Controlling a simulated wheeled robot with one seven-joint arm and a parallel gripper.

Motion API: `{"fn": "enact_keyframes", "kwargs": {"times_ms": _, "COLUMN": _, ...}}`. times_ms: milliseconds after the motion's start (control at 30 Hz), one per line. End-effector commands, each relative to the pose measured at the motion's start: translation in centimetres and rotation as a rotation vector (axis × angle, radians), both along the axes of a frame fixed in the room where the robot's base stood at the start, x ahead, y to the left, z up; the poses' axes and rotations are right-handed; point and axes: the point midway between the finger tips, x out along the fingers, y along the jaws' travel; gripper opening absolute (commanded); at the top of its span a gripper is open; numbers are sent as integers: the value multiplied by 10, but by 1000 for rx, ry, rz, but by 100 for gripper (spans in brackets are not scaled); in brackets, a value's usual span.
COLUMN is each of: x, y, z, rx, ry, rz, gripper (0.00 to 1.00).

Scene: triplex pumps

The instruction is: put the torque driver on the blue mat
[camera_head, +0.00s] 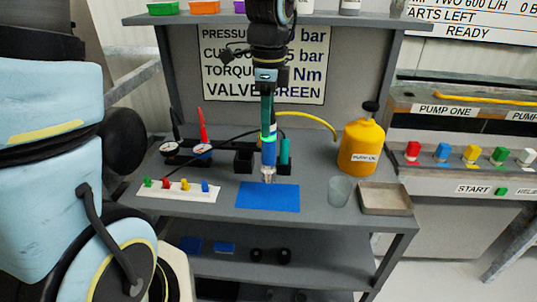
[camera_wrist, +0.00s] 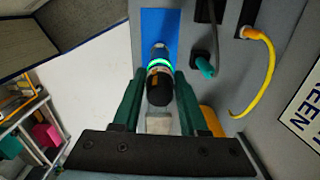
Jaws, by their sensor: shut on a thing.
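The torque driver (camera_head: 268,152) is blue with a glowing green ring and a metal tip. It hangs upright, tip down, in front of the black holders. My gripper (camera_head: 267,122) is shut on its upper end. In the wrist view the dark green fingers (camera_wrist: 160,90) stand on both sides of the driver's dark end (camera_wrist: 160,92), and the green ring shows beyond. The blue mat (camera_head: 268,199) lies flat and bare on the bench top. It also shows past the driver in the wrist view (camera_wrist: 152,22). The tip is near the mat's back edge; I cannot tell whether it touches.
Black holders (camera_head: 243,161) stand behind the mat; one bears a teal tool (camera_head: 285,152). A white strip with coloured valves (camera_head: 180,189) lies left. A clear cup (camera_head: 340,190), a yellow oil can (camera_head: 361,148) and a grey tray (camera_head: 385,198) stand right. A shelf overhangs the back.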

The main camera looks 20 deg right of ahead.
Motion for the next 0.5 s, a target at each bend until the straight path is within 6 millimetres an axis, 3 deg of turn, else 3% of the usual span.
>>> {"fn": "enact_keyframes", "kwargs": {"times_ms": 500, "x": 0, "y": 0, "z": -59, "rx": 0, "ry": 1, "rz": 1, "gripper": 0}}
